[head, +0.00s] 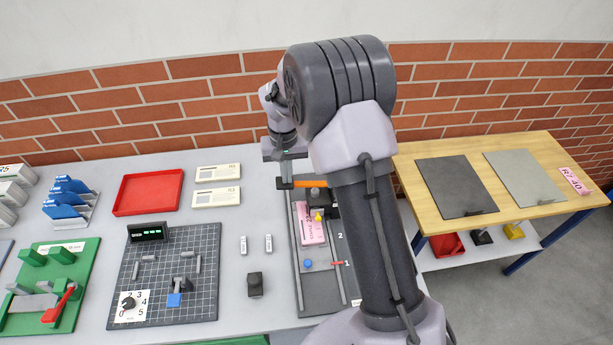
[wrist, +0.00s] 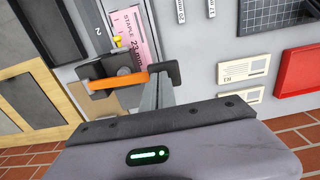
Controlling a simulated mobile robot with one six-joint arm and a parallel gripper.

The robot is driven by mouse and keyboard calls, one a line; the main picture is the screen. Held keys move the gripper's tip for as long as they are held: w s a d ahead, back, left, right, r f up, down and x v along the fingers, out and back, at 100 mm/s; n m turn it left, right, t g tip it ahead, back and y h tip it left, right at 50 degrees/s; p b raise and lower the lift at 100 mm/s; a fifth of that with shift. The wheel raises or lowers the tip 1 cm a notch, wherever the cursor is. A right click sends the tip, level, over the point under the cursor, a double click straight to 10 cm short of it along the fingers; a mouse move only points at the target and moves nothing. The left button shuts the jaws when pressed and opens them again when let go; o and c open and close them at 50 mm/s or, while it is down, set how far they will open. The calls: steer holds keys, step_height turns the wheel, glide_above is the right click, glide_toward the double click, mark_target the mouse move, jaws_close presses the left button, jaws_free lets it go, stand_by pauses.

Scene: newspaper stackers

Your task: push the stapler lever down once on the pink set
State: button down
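The pink set (head: 313,232) lies in a grey tray with its far end beside the black stapler (head: 319,196); it also shows in the wrist view (wrist: 139,38). A small yellow piece (head: 317,216) is at the stapler's front. The orange lever (head: 308,184) sticks out left from the stapler in the head view and looks roughly level; it also shows in the wrist view (wrist: 118,81). My gripper (wrist: 164,73) looks shut, with its dark tips at the lever's free end. I cannot tell whether they touch it. My arm hides the stapler's right side in the head view.
A blue knob (head: 308,263) and a red marker (head: 337,264) are on the tray's near part. Two cream cards (head: 217,185) and a red tray (head: 148,192) lie left of it. A wooden table (head: 520,165) with two plates stands at the right.

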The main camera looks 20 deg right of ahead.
step_height(320, 180, up, 8)
steer(key=p, duration=0.5)
steer(key=shift+r, duration=0.2)
stand_by(0.3)
